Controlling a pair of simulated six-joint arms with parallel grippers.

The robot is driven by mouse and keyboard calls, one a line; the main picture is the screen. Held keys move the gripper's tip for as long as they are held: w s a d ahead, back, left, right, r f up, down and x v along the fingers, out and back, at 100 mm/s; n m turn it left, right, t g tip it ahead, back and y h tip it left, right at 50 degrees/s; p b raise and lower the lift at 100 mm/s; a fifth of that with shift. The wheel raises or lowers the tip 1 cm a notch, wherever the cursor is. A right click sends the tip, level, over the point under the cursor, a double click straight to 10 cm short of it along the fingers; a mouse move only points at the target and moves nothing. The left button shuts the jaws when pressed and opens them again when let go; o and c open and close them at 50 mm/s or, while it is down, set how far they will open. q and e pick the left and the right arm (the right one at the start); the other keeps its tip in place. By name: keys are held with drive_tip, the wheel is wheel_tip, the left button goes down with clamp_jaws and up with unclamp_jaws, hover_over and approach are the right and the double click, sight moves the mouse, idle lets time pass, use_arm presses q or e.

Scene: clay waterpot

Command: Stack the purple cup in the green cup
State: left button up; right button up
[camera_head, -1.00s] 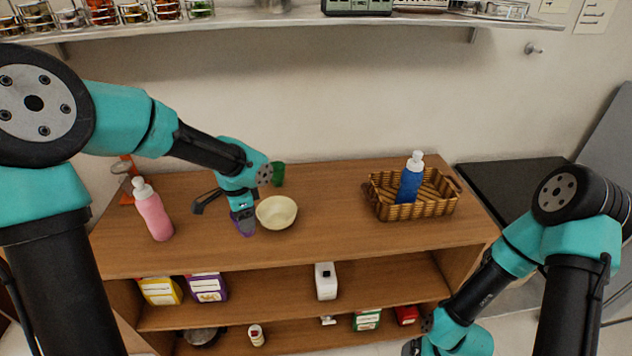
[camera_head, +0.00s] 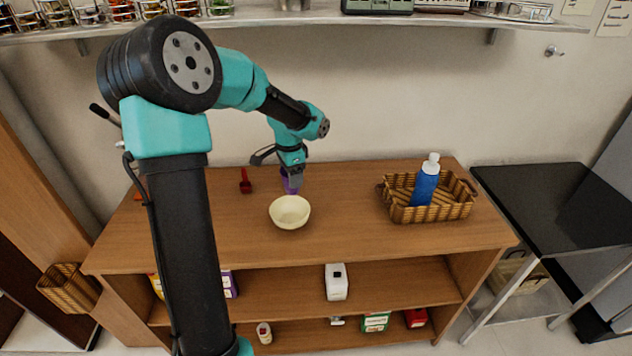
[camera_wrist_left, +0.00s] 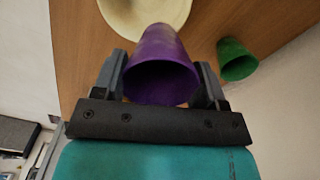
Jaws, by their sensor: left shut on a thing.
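The purple cup (camera_head: 285,183) is between the fingers of my left gripper (camera_head: 293,179), behind the cream bowl in the head view. In the left wrist view, the gripper is shut on the purple cup (camera_wrist_left: 161,66), one finger on each side, with its dark opening facing the camera. The green cup (camera_wrist_left: 237,60) is on the wooden top, apart from the purple cup and to its right in the left wrist view. I cannot see the green cup in the head view. My right gripper is in neither view.
The cream bowl (camera_head: 290,211) stands close to my left gripper. A wicker basket (camera_head: 428,212) holding a blue bottle (camera_head: 425,183) is to the right. The wooden top between bowl and basket is clear.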

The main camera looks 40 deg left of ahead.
use_arm(q)
drive_tip(key=shift+a, duration=0.1)
drive_tip(key=w+a+f, duration=0.1)
drive_tip(key=w+a, duration=0.9)
drive_tip(key=a, duration=0.1)
drive_tip(key=shift+a+f, duration=0.2)
drive_tip(key=shift+w+a, duration=0.1)
drive_tip(key=shift+w, duration=0.05)
drive_tip(key=shift+w+a+f, duration=0.1)
drive_tip(key=shift+a+f, duration=0.05)
drive_tip(key=shift+f, duration=1.65)
drive_tip(key=shift+f, duration=0.6)
